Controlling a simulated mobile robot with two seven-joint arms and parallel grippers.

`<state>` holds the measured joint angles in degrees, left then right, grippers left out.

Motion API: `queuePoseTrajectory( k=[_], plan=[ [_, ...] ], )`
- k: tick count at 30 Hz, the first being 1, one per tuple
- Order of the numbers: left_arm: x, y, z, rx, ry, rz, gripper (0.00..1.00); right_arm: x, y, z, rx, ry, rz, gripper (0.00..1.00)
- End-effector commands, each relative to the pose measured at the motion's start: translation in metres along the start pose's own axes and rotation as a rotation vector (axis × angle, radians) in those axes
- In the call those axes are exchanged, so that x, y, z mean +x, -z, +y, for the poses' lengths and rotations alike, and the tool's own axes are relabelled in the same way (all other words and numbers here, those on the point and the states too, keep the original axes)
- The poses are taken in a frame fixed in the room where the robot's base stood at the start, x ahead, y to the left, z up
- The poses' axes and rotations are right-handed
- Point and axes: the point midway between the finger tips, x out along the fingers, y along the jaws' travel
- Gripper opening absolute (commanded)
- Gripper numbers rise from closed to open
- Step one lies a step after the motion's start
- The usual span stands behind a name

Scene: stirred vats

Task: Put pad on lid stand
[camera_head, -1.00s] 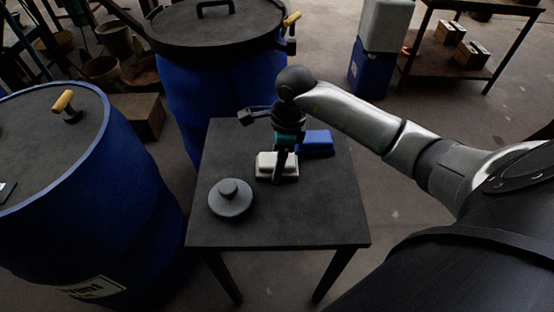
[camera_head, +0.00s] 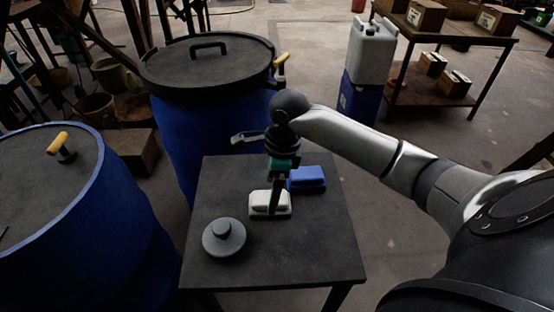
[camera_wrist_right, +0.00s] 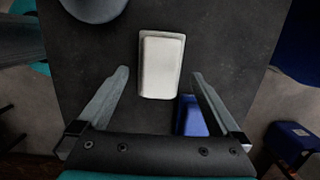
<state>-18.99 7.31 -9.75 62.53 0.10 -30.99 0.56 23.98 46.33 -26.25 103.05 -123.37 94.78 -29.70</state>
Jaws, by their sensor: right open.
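A white block-shaped pad (camera_head: 262,204) lies on the dark square table (camera_head: 320,250). A blue block of similar shape (camera_head: 307,178) lies behind it and to the right. A grey round piece with a knob (camera_head: 224,238) sits at the table's front left. I cannot tell which thing is the lid stand. My right gripper (camera_head: 275,208) points down over the white pad and hides part of it. In the right wrist view its fingers (camera_wrist_right: 160,83) are open and empty, with the white pad (camera_wrist_right: 161,66) ahead between them and the blue block (camera_wrist_right: 190,118) partly behind the right finger.
A lidded blue vat (camera_head: 207,65) stands behind the table. Another vat (camera_head: 60,215) with a yellow-handled fitting stands at the left. A grey canister (camera_head: 371,50) on a blue one, and a rack (camera_head: 455,100) with boxes, stand at the back right. The table's right side is clear.

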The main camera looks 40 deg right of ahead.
Motion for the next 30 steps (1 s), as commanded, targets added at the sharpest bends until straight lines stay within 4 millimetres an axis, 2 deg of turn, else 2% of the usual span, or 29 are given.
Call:
queuePoseTrajectory(
  k=[1, 9, 15, 21, 30],
  plan=[
    [0.000, -0.005, -0.002, 0.001, 0.003, -0.004, 0.50, -0.010, 0.000, -0.001, -0.001, 0.003, 0.001, 1.00],
    [0.005, -0.029, -0.013, 0.004, 0.015, -0.008, 0.50, -0.048, 0.000, -0.001, -0.001, 0.003, 0.001, 1.00],
    [0.006, -0.044, -0.019, 0.005, 0.022, -0.009, 0.50, -0.071, 0.000, 0.000, 0.000, 0.001, 0.001, 1.00],
    [0.006, -0.050, -0.022, 0.005, 0.025, -0.008, 0.50, -0.081, 0.000, 0.000, 0.000, 0.000, 0.000, 1.00],
    [0.007, -0.052, -0.022, 0.006, 0.026, -0.009, 0.50, -0.082, 0.000, 0.000, 0.000, -0.001, 0.000, 1.00]
  ],
)
